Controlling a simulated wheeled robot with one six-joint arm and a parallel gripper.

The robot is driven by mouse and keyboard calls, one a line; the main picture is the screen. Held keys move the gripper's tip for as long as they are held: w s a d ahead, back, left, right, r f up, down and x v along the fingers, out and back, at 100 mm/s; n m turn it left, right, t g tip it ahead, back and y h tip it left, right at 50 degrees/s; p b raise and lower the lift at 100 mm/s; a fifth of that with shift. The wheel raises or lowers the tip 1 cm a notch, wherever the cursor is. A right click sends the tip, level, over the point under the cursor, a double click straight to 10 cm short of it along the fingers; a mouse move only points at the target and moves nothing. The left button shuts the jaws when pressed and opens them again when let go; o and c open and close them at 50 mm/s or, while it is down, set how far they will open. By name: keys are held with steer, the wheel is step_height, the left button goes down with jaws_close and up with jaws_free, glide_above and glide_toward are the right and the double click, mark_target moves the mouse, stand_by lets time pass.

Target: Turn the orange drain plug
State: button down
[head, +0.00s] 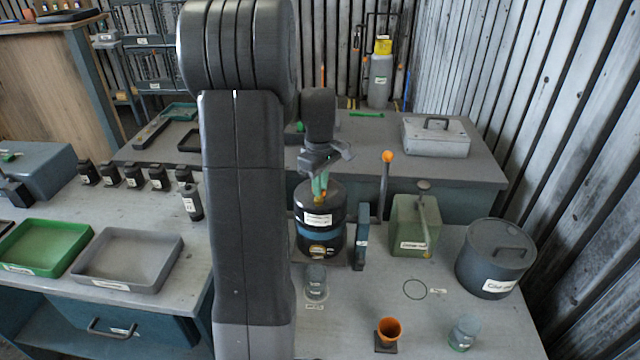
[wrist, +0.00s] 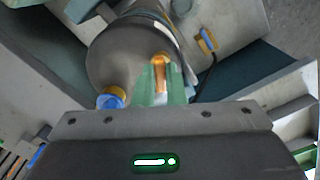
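The blower housing is a black drum (head: 320,222) with a white label and a blue band, upright on the front table. My gripper (head: 320,186) points down over its top, with green fingers. In the wrist view, the grey drum end (wrist: 122,58) lies beyond my gripper (wrist: 160,82). An orange part (wrist: 161,62), apparently the drain plug, lines up with the narrow gap between the fingers. A little orange (head: 320,198) also shows at the fingertips in the head view. Whether the fingers press on it is hidden. A blue and orange cap (wrist: 111,98) sits left of the fingers.
A blue-grey upright block (head: 361,237) and an orange-knobbed lever (head: 387,158) stand close right of the drum. Farther right are a green box (head: 414,226) and a lidded grey pot (head: 494,260). An orange cup (head: 388,330) and small jars stand in front.

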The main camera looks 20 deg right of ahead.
steer(key=shift+n, duration=1.4)
steer(key=c, duration=1.5)
jaws_free()
step_height(320, 180, up, 14)
steer(key=shift+f+b, duration=0.1)
steer(key=shift+b, duration=0.4)
